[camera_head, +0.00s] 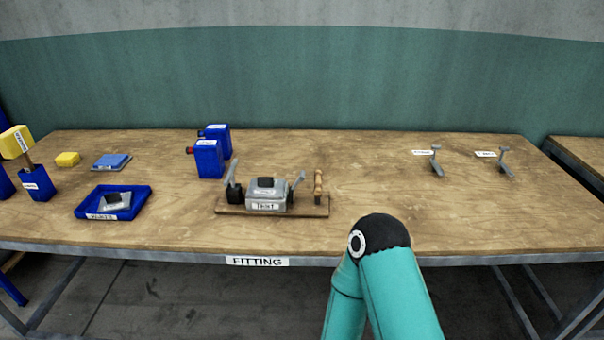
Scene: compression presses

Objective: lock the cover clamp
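A fixture on a wooden base board (228,210) stands near the middle of the table. It holds a grey labelled box (266,198) with a small black block (265,183) on top. A grey lever clamp (232,178) with a dark foot stands at its left, its lever tilted upward. Another grey lever (298,181) stands raised at its right. An upright brown handle (318,184) is at the board's right end. I cannot tell which of these is the cover clamp. Neither gripper is in view; only my teal arm links show, in front of the table.
Blue canisters (209,158) stand behind the fixture. A blue tray (137,205) with a grey part, a blue pad (111,162) and a yellow block (67,159) lie left.

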